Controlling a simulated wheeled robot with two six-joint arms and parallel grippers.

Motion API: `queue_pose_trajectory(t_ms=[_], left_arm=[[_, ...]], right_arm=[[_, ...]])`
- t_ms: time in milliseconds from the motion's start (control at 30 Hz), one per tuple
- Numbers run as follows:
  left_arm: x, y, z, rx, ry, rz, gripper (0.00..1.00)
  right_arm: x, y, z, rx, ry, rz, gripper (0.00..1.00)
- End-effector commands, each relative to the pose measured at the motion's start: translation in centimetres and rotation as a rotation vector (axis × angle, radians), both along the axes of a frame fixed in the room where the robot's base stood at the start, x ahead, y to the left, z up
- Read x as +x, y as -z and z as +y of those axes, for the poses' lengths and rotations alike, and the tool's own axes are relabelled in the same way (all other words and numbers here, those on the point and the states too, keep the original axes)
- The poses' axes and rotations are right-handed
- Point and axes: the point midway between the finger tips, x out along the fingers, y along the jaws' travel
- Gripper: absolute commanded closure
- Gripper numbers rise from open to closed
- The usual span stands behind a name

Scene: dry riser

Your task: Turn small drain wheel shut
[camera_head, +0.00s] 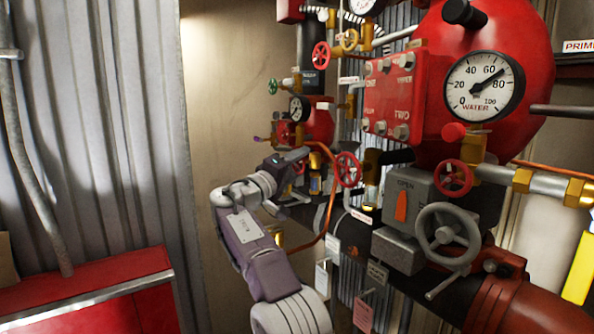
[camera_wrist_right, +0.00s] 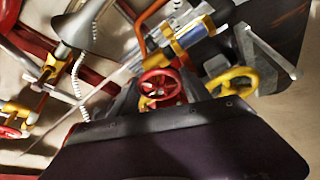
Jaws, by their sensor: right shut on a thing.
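My right gripper (camera_head: 296,162) reaches in among the pipework from below, seen from behind in the head view. In the right wrist view a small red handwheel (camera_wrist_right: 160,86) sits between the dark fingers of my right gripper (camera_wrist_right: 162,95), which is shut on it. The wheel's rim and spokes show; its lower part is hidden by the gripper body. In the head view the held wheel is mostly hidden behind the gripper. My left gripper is not in view.
Another red handwheel (camera_head: 348,170) is just right of the gripper. A yellow wheel (camera_wrist_right: 236,80) is close on the right in the wrist view. A large grey handwheel (camera_head: 447,236), a water gauge (camera_head: 483,87) and a copper pipe (camera_head: 329,205) crowd the right side. A red cabinet (camera_head: 85,285) stands at left.

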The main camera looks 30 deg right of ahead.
Motion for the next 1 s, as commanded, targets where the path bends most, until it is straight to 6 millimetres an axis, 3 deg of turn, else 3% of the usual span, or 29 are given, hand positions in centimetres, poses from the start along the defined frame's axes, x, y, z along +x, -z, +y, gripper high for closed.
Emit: queue_pose_trajectory(t_ms=[533,567,600,867,1000], left_arm=[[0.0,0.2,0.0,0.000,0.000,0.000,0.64],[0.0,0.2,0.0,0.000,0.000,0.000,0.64],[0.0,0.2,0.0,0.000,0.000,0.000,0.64],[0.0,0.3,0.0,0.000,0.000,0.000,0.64],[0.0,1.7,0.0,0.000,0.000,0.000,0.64]], right_arm=[[-0.2,-0.5,-0.1,-0.005,0.002,-0.029,0.85],[-0.2,-0.5,-0.1,-0.005,0.002,-0.029,0.39],[-0.2,-0.5,-0.1,-0.004,0.002,-0.028,0.36],[-0.1,-0.2,0.0,-0.002,0.001,-0.023,0.36],[-0.7,0.7,1.5,-0.001,-0.002,-0.024,0.36]])
